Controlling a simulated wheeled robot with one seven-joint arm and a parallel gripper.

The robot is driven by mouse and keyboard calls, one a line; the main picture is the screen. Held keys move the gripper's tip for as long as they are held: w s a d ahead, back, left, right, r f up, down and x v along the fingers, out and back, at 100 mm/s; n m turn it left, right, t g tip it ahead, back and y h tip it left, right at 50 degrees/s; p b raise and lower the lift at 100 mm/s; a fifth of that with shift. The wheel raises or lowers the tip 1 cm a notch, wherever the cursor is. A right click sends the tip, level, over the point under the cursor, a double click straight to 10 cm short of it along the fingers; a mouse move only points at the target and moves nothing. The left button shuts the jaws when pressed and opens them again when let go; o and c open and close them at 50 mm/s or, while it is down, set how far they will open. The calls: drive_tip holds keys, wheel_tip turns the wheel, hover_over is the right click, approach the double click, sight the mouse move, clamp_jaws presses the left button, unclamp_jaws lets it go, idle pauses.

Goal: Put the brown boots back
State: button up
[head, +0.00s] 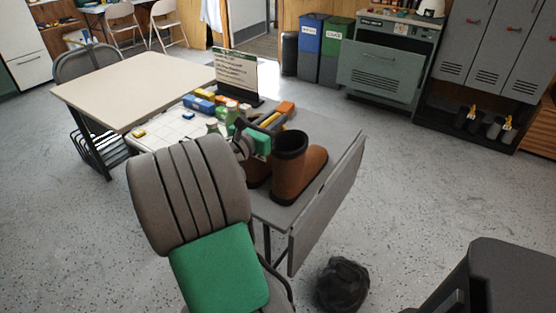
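A pair of brown boots with dark tops stands upright on a small grey table (272,212), at the middle of the head view. The right boot (300,172) shows almost whole. The left boot (258,172) is mostly hidden behind the chair back and the clutter beside it. At the upper right, a dark open bay under the grey lockers (500,45) holds dark footwear (476,122) with yellow parts. My gripper is not in view.
A grey chair (190,185) with a green seat stands in front of the tables. A black bag-like lump (342,283) lies on the floor. A pale table (135,85) stands left. Blue (309,45) and green (335,50) bins stand behind. Floor towards the lockers looks clear.

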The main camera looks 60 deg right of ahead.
clamp_jaws()
idle(0.9)
drive_tip(key=shift+r, duration=0.15)
